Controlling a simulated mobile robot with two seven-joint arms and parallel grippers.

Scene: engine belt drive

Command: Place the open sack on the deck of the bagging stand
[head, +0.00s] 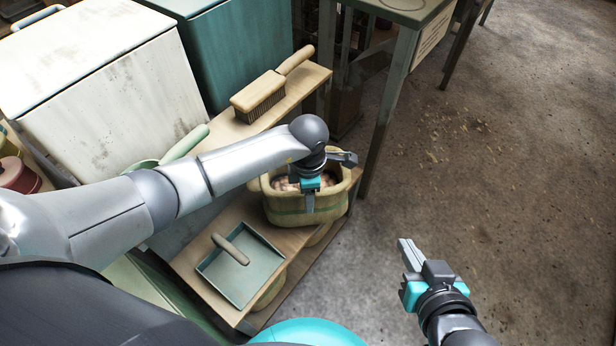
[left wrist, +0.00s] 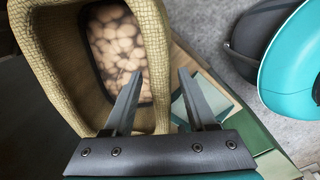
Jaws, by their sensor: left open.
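The open sack (head: 306,210) is a tan woven tub shape with a green band, holding brown lumps. It stands upright at the right end of a wooden bench. My left gripper (head: 309,200) is open just above it. In the left wrist view the fingers (left wrist: 158,95) lie either side of the sack's near right rim (left wrist: 153,50), one over the opening and one outside; contact cannot be told. A green stand (head: 424,14) with a ring mark and a sign, seemingly the bagging stand, is cut off at the top. My right gripper (head: 405,255) is empty over the floor.
A wooden brush (head: 262,94) lies on the bench behind the sack. A green dustpan (head: 240,270) lies in front of it. White (head: 110,85) and teal (head: 235,50) bins stand at the back left.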

